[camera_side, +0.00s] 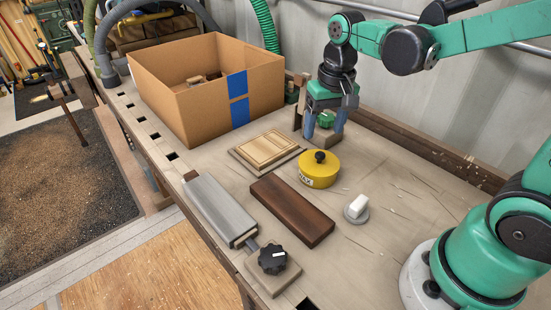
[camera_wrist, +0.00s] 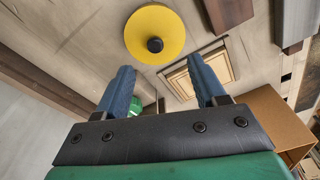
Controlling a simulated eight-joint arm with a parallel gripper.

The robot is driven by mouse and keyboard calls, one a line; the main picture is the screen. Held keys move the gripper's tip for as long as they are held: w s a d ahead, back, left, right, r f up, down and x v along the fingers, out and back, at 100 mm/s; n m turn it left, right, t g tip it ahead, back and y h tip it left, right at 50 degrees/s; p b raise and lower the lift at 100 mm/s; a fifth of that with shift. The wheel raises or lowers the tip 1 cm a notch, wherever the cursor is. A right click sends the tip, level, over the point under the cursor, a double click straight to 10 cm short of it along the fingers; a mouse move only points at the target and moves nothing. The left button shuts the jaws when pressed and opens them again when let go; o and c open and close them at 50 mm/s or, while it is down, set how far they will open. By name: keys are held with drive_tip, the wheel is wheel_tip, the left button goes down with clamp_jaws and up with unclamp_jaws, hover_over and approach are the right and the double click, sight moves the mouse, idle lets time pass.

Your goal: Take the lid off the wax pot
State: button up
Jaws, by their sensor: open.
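The wax pot (camera_side: 318,179) is a round yellow pot with lettering on its side, standing on the bench. Its yellow lid (camera_side: 312,163) with a black knob is seated on top. In the wrist view the lid (camera_wrist: 155,33) shows from above, beyond the fingertips. My gripper (camera_side: 325,132) is open, with two blue fingers pointing down behind the pot, apart from it. In the wrist view the fingers of my gripper (camera_wrist: 162,85) are spread, with no object held between them. A small green-topped item (camera_side: 327,121) shows by the fingers; the fingers partly hide it.
A cardboard box (camera_side: 187,108) with blue tape stands at the left. A wooden panel (camera_side: 267,150), a dark brown block (camera_side: 292,209) and a grey metal bar (camera_side: 220,209) lie near the pot. A white switch (camera_side: 357,207) and black knob (camera_side: 272,259) sit in front.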

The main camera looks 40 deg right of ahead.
sight(321, 154)
drive_tip(key=shift+w+d+f+m+g, duration=0.2)
drive_tip(key=shift+f+m+g, duration=0.1)
drive_tip(key=shift+f, duration=0.1)
drive_tip(key=shift+w+d+f+m+g, duration=0.2)
drive_tip(key=shift+f+g, duration=0.1)
drive_tip(key=shift+f, duration=0.1)
drive_tip(key=shift+s+f, duration=0.1)
drive_tip(key=shift+f, duration=2.5)
clamp_jaws()
